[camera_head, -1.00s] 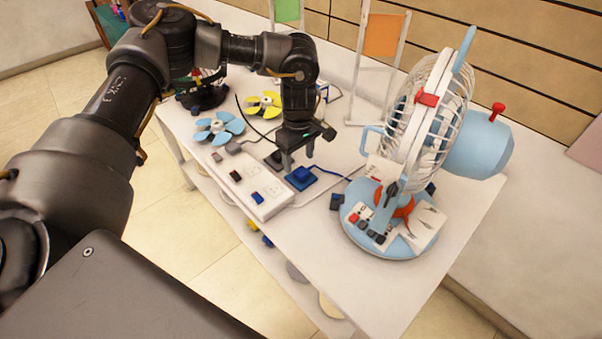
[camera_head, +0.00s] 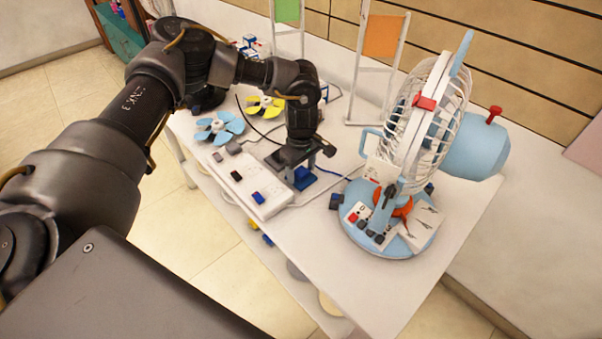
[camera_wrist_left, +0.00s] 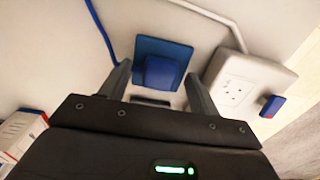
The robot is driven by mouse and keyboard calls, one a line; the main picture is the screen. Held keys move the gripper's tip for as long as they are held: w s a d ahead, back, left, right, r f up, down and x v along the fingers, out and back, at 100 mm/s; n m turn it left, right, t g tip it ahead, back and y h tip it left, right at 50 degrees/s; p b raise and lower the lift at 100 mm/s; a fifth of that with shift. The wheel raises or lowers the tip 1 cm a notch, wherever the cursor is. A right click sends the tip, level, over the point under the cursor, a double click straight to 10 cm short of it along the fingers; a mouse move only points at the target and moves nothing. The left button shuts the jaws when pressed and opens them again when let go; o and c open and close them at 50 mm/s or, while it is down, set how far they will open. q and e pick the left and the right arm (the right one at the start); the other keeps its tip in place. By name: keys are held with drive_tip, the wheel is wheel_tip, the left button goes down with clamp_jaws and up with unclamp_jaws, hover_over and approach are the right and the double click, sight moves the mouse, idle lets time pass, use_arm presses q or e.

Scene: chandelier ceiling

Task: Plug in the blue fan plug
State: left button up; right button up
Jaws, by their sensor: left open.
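The blue plug (camera_head: 304,177) lies on the white table beside the power strip, with a blue cable running toward the fan. It also shows in the left wrist view (camera_wrist_left: 160,65), a raised block on a flat blue base. My left gripper (camera_head: 302,172) is open just above it, its fingers on either side of the plug's block in the left wrist view (camera_wrist_left: 160,84). Contact cannot be told. The white power strip (camera_head: 261,201) lies to the left, and its socket face shows at right in the wrist view (camera_wrist_left: 241,85). My right gripper does not show.
A blue fan (camera_head: 428,135) with a white cage stands to the right. A light-blue propeller (camera_head: 219,128) and a yellow propeller (camera_head: 265,106) lie behind the strip. The front right tabletop (camera_head: 370,288) is clear.

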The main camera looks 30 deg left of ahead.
use_arm(q)
drive_tip(key=shift+c, duration=0.4)
use_arm(e)
drive_tip(key=shift+d, duration=0.15)
use_arm(q)
drive_tip(key=c, duration=0.9)
use_arm(e)
drive_tip(key=shift+d, duration=0.65)
use_arm(q)
drive_tip(key=shift+r, duration=0.1)
